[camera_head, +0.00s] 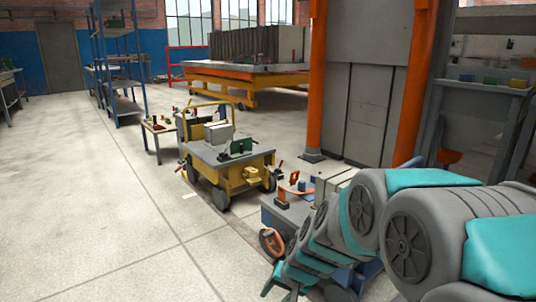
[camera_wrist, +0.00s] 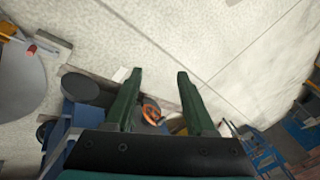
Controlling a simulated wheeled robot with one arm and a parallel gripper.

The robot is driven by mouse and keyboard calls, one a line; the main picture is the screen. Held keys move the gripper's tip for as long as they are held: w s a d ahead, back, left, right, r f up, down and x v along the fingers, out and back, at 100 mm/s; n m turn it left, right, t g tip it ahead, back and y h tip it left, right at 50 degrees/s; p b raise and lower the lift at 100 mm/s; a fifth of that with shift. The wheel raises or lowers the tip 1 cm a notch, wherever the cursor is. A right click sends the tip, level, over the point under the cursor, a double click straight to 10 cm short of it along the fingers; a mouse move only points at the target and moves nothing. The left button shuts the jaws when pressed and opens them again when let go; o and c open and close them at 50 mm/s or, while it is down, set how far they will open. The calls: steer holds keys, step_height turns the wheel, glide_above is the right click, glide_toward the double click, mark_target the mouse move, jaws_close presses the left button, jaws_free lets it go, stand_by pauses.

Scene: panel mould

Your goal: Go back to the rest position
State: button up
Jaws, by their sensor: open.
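My gripper (camera_wrist: 158,77) shows in the wrist view as two dark green fingers spread well apart. Nothing is held between them. Pale floor lies beyond the fingertips, and an orange ring-shaped part (camera_wrist: 151,112) shows lower down between the fingers, farther off. In the head view my grey and teal arm reaches from the right edge down to the bottom middle. Its end, low in the picture, is partly hidden by its own links and cut by the frame edge.
A yellow cart (camera_head: 246,178) stands left of my arm. A grey-topped blue cart (camera_head: 283,216) with an orange wheel (camera_head: 271,242) is close beside my arm. Orange posts (camera_head: 317,80) and grey panels (camera_head: 367,115) stand behind. The floor (camera_head: 100,220) at left is clear.

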steer(key=s+d+r+n+g+h+p, duration=0.1)
steer(key=s+d+r, duration=0.2)
steer(key=s, duration=0.7)
steer(key=s+d+r+n+g+h+p, duration=0.1)
steer(key=s+d, duration=0.4)
steer(key=s, duration=0.5)
steer(key=s+d+r+n+g+h, duration=0.1)
steer(key=s+d+r+g, duration=0.2)
steer(key=s, duration=0.7)
steer(key=shift+d+r+p, duration=0.4)
steer(key=shift+d+r, duration=0.5)
steer(key=shift+d, duration=0.1)
